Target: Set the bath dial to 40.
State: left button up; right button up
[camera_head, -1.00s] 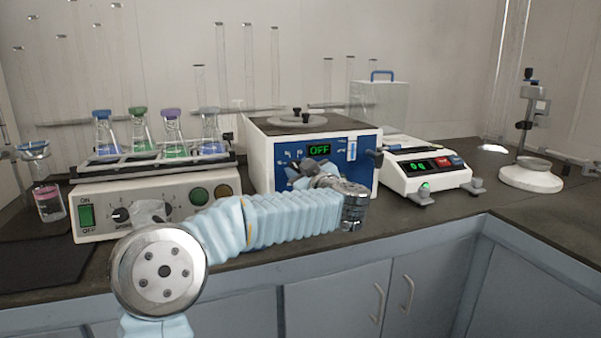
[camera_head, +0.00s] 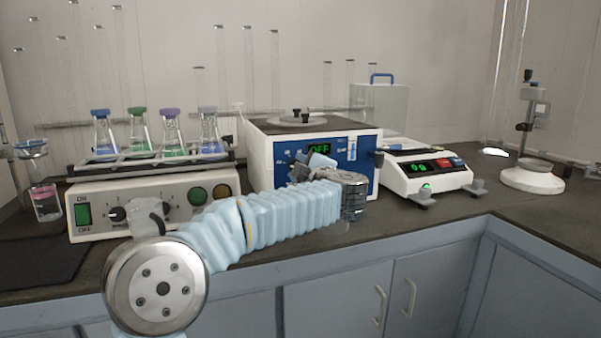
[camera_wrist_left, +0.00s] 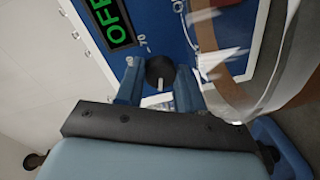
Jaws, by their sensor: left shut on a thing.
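The water bath (camera_head: 258,150) is a white box with a blue front panel. The display (camera_wrist_left: 110,20) also shows in the left wrist view. The bath dial (camera_wrist_left: 160,70) is a dark round knob with a white pointer mark, just below the display. My left gripper (camera_wrist_left: 159,88) is shut on the dial, one blue finger on each side. In the head view my left gripper (camera_head: 308,168) is at the panel and hides the dial. My right gripper is not in view.
A shaker (camera_head: 150,205) with stoppered flasks stands left of the bath. A balance (camera_head: 425,175) with a green display stands to the right, and a stand with a white round base (camera_head: 532,180) is farther right.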

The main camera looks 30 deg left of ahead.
pick_arm(q)
jog(key=shift+f, duration=0.15)
dwell(0.4)
jog(key=o, duration=1)
jog(key=shift+o, duration=0.2)
jog(key=shift+d, duration=0.1)
jog(key=b+v, duration=0.1)
jog(key=v, duration=1.2)
jog(key=shift+s+d+r, duration=0.2)
jog(key=shift+d+r, duration=0.05)
jog(key=shift+d, duration=0.05)
